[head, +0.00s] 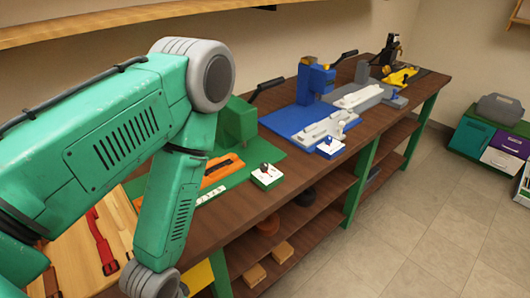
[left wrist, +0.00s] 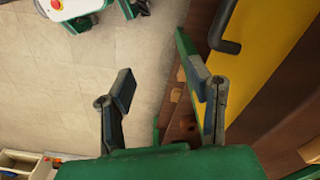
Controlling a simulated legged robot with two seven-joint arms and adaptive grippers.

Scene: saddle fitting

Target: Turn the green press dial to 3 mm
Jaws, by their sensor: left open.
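The green press (head: 238,121) stands on a green mat (head: 232,191) on the workbench, with a dark lever rising to the right. A small white-topped dial box (head: 267,177) with a dark knob and a red mark sits at the mat's front edge. Its setting is too small to read. In the head view my left arm bends down in front of the bench, left of the dial box, and its gripper is out of frame. In the left wrist view my left gripper (left wrist: 162,92) is open and empty, with floor and bench edge beyond. My right gripper is not seen.
An orange piece (head: 218,172) and a white ruler strip lie on the green mat. A blue press (head: 313,80) with its own dial box (head: 329,148) stands farther right. A wooden board (head: 82,240) with red straps lies at lower left. Open floor (head: 430,215) lies right.

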